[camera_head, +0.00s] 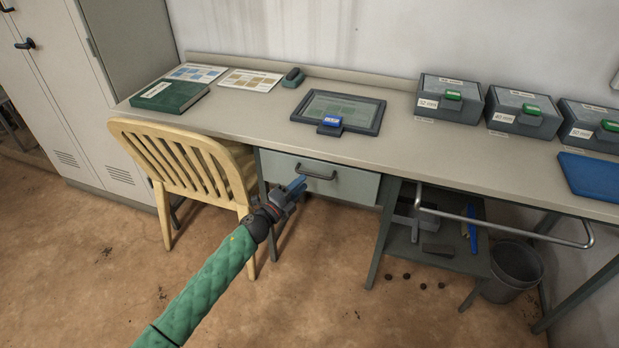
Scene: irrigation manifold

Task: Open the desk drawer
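The desk drawer (350,187) has a pale grey front under the desk top and looks closed. Its dark bar handle (316,173) is near the middle of the front's upper part. My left gripper (299,184) comes in from the lower left in a green sleeve. Its blue fingers overlap the drawer front just below and left of the handle in the picture. I cannot tell whether they touch the handle or how far apart they are. No handle bar shows between them. My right gripper is not in view.
A yellow wooden chair (178,158) stands left of the drawer, close to my arm. The desk top (400,155) holds a tablet (340,108), a green book (170,96) and grey boxes (447,100). A metal rail (500,226) and bin (515,272) are at right. Floor in front is mostly clear.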

